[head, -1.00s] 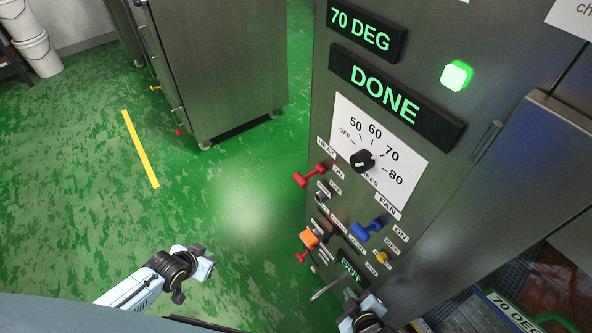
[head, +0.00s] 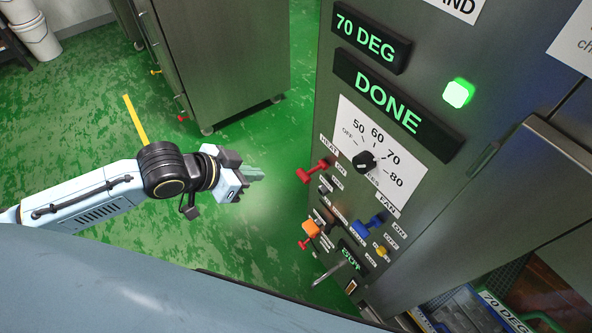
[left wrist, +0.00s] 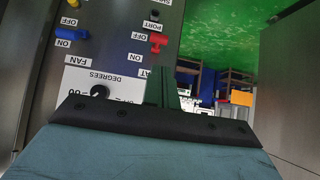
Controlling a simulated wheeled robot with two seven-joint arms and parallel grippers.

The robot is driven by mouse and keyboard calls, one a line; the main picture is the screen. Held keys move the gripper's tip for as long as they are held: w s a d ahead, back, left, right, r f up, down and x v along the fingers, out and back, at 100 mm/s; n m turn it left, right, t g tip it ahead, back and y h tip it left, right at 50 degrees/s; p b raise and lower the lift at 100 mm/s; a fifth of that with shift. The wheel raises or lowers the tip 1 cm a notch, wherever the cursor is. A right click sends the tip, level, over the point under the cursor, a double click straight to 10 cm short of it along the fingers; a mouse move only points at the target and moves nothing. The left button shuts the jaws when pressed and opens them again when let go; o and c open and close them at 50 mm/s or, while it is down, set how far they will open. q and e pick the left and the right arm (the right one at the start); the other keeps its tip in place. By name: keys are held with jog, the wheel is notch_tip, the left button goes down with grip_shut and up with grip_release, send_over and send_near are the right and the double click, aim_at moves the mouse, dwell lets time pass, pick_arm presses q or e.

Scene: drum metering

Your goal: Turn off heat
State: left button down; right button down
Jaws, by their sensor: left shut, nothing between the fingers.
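The red heat switch (head: 313,172) sticks out from the left side of the steel control panel, below the HEAT label and beside ON and OFF labels. In the left wrist view the red switch (left wrist: 158,42) shows upside down, with ON and OFF labels beside it. My left gripper (head: 258,174) is shut and empty, to the left of the red switch and apart from it. Its fingers show in the left wrist view (left wrist: 168,92), covering part of the HEAT label. The upper display (head: 371,37) reads 70 DEG and the lower display (head: 388,102) reads DONE. My right gripper is not in view.
A black dial (head: 364,161) points between 60 and 70. A blue fan switch (head: 369,227), an orange knob (head: 311,229) and a metal lever (head: 331,272) sit lower on the panel. A steel cabinet (head: 220,65) stands behind. Green floor lies open between.

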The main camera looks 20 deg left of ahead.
aim_at(301, 176)
pick_arm(q)
jog(key=shift+s+r, duration=0.1)
jog(key=shift+d, duration=0.1)
jog(key=b+x, duration=0.1)
jog(key=x, duration=1.3)
jog(key=shift+b, duration=0.3)
